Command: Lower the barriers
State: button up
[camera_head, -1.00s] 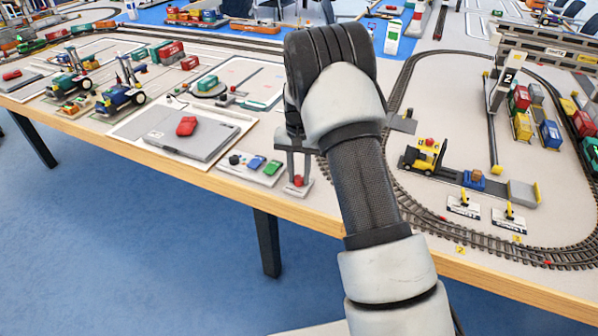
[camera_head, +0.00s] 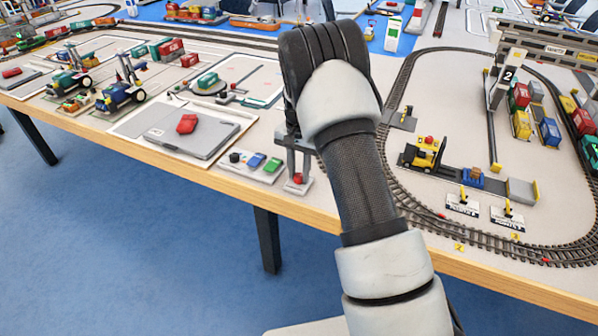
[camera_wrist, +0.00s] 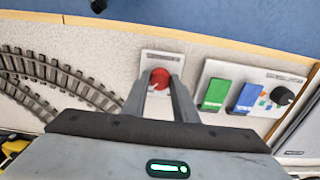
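A red button (camera_head: 298,178) sits on a small pale base at the table's front edge. In the wrist view the red button (camera_wrist: 159,78) shows between the far ends of my fingers. My gripper (camera_head: 293,158) points down over it with its two fingers apart and nothing held between them. In the wrist view my gripper (camera_wrist: 160,84) shows the same gap; whether it touches the button I cannot tell. A grey crossing plate (camera_head: 403,120) lies on the track right of my arm. I cannot clearly make out barrier arms; my arm hides part of that area.
A control panel (camera_head: 255,166) with green, blue and black controls lies left of the button. Two labelled yellow levers (camera_head: 462,198) stand inside the track loop (camera_head: 440,228). A toy forklift (camera_head: 423,152) and gantry crane (camera_head: 503,82) are to the right.

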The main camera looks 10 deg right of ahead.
aim_at(299, 176)
jog(key=o, duration=0.4)
jog(key=shift+r, duration=0.1)
notch_tip(299, 176, up, 17)
jog(key=shift+r+p, duration=0.15)
jog(key=shift+p, duration=1.05)
